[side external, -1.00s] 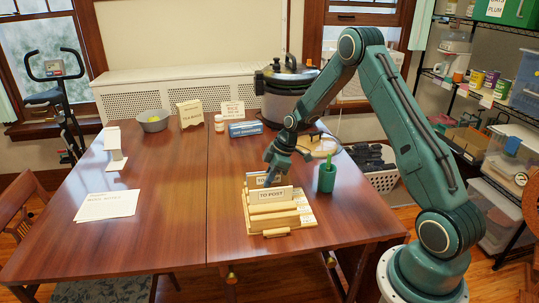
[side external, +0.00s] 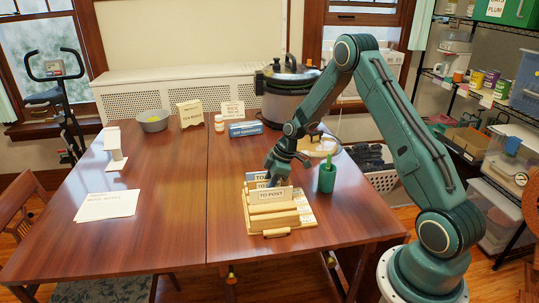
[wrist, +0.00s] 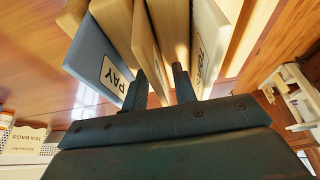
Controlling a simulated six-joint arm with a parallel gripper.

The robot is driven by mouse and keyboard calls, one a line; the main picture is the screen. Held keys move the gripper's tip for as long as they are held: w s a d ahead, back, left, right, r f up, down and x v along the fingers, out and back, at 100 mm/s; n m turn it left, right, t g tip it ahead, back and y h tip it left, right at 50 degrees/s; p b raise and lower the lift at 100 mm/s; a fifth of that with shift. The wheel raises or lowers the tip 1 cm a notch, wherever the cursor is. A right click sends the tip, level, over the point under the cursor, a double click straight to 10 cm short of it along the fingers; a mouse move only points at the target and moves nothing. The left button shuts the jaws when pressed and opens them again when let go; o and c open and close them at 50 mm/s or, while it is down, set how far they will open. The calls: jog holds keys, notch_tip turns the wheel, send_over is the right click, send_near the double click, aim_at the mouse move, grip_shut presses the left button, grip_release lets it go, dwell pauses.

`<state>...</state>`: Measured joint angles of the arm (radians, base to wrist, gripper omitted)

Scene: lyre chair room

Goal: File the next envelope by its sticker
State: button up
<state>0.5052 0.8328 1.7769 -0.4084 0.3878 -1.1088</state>
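The wooden letter sorter (side external: 306,212) stands on the right half of the table, with upright labelled cards in its slots. The front card reads "TO POST" (side external: 271,196); the cards behind it are partly hidden. My gripper (side external: 271,182) points down into the sorter behind that card. In the wrist view its two fingers (wrist: 162,88) stand apart among the upright panels. A blue panel with a "PAY" label (wrist: 98,62) is left of them, and a pale labelled panel (wrist: 207,45) is right. A cream panel edge reaches between the fingers; I see no grip on it. No sticker is readable.
White paper (side external: 108,205) lies at the table's left. A grey bowl (side external: 153,121), a tea bags box (side external: 190,114), a blue box (side external: 245,129) and a large cooker (side external: 287,95) stand at the back. The table's middle is clear.

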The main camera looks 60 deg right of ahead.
jog(key=shift+r, duration=0.1)
jog(key=v, duration=1.2)
jog(key=shift+r, duration=0.1)
jog(key=shift+a+r, duration=0.1)
dwell(0.4)
